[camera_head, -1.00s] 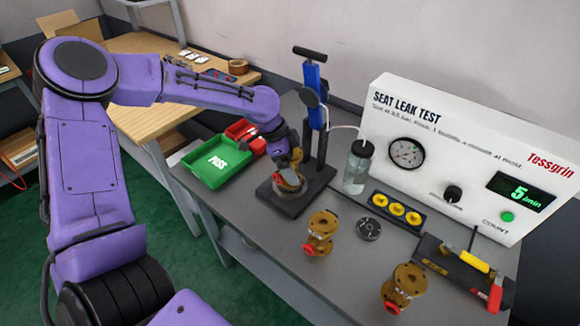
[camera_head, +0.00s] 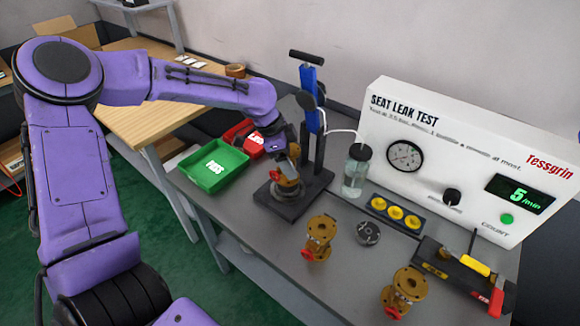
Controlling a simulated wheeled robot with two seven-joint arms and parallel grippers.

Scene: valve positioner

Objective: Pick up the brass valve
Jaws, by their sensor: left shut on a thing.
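A brass valve (camera_head: 288,185) with orange-red parts is at the round seat of a dark test stand (camera_head: 303,205), partly hidden by my gripper. My left gripper (camera_head: 287,172) reaches down from above and is shut on this valve; its fingertips are small and partly hidden. I cannot tell whether the valve touches the seat. A second brass valve (camera_head: 319,237) with a red part stands on the grey bench in front. A third brass valve (camera_head: 403,291) stands nearer, at the lower right. My right gripper is not in view.
A blue-columned press (camera_head: 311,95) rises just behind the gripper. A clear bottle (camera_head: 355,172) stands to its right, before the white leak test panel (camera_head: 450,150). Green (camera_head: 214,168) and red (camera_head: 247,140) trays lie to the left. A dark disc (camera_head: 368,233) lies mid-bench.

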